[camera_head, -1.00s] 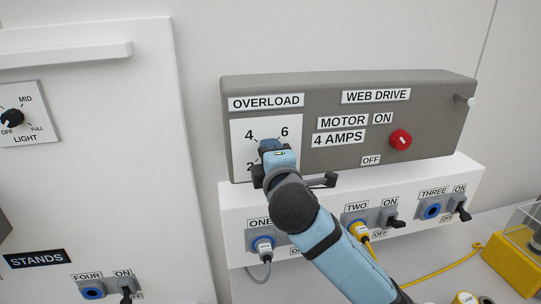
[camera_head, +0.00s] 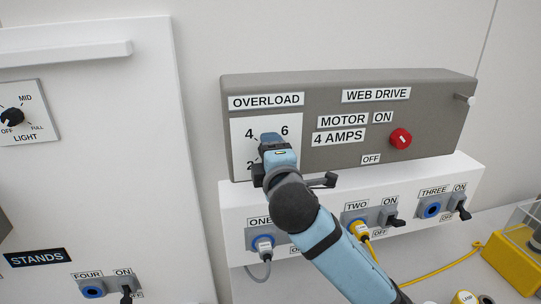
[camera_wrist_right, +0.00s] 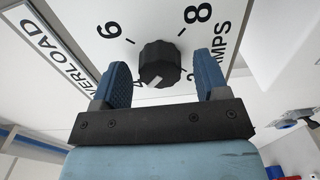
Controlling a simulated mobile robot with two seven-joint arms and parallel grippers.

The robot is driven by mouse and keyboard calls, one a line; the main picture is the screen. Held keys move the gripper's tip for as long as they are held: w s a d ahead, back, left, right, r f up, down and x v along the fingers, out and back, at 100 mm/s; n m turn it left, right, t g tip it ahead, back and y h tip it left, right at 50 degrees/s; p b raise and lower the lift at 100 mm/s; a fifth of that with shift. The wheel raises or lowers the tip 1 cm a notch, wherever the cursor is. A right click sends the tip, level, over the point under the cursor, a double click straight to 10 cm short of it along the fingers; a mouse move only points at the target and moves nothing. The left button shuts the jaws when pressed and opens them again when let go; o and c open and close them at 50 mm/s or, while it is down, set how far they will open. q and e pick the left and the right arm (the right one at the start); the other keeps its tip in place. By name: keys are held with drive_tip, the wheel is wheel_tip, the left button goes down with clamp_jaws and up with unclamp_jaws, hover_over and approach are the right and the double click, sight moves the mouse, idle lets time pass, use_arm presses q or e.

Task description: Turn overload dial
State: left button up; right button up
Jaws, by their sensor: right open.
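The overload dial (camera_wrist_right: 159,64) is a black ribbed knob with a white pointer mark on a white plate marked AMPS. In the right wrist view its mark points toward the gripper side, near the partly covered 4. My right gripper (camera_wrist_right: 163,66) is open, with one blue finger on each side of the knob and gaps showing between. In the head view my right gripper (camera_head: 271,140) is in front of the overload plate (camera_head: 241,133) and hides the knob. My left gripper is out of view.
The grey web drive box (camera_head: 440,110) carries a red motor switch (camera_head: 400,139) to the right and a "4 AMPS" label (camera_head: 338,138). Below it, a white ledge (camera_head: 330,195) holds sockets and black toggles. A yellow cable (camera_head: 420,242) lies at the right.

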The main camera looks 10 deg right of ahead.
drive_tip(key=s+b, duration=0.2)
drive_tip(key=s, duration=1.1)
drive_tip(key=shift+s, duration=0.35)
